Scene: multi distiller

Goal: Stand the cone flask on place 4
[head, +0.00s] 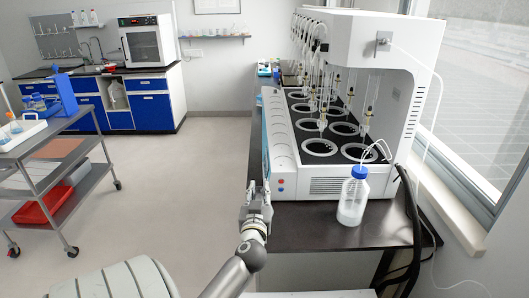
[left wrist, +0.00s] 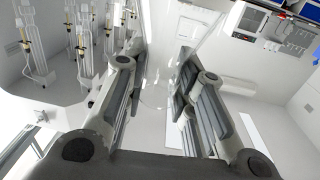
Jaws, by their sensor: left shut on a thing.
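My left gripper (head: 258,196) is beside the front left corner of the white distiller (head: 325,186), just left of its control panel. In the left wrist view its fingers (left wrist: 155,85) are closed around a clear glass thing, the cone flask (left wrist: 154,72), whose faint outline shows between them. In the head view the flask cannot be made out. The distiller has two rows of round ringed places, such as a near one (head: 320,147), with glass tubes above them. I cannot read which ring is place 4. My right gripper is not in view.
A clear bottle with a blue cap (head: 353,198) and tubing stands on the dark bench (head: 325,232) at the distiller's near end. A steel cart (head: 55,167) stands at the left. Blue cabinets (head: 150,103) are at the back. The floor between is free.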

